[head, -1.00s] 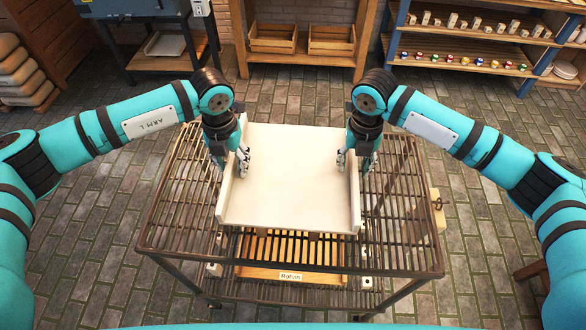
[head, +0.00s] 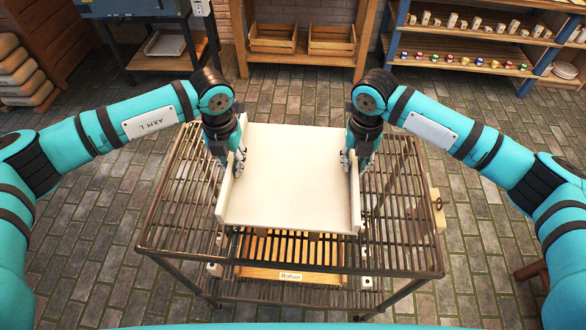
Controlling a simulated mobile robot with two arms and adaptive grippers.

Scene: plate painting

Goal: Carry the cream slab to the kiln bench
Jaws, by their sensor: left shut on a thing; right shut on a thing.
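The cream slab (head: 290,180) is a flat board with raised left and right edges. It lies over the top of a dark metal rack cart (head: 405,240) in the middle of the head view. My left gripper (head: 238,165) is shut on the slab's left raised edge. My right gripper (head: 347,163) is shut on its right raised edge. I cannot tell whether the slab rests on the bars or is slightly above them. Which piece of furniture is the kiln bench is not clear.
A wooden tray labelled Rohan (head: 290,275) sits on the cart's lower shelf. A wooden shelf with two crates (head: 272,38) stands behind. A blue-framed shelf (head: 465,63) with small pots is back right. A dark stand (head: 160,62) is back left. Brick floor lies open around the cart.

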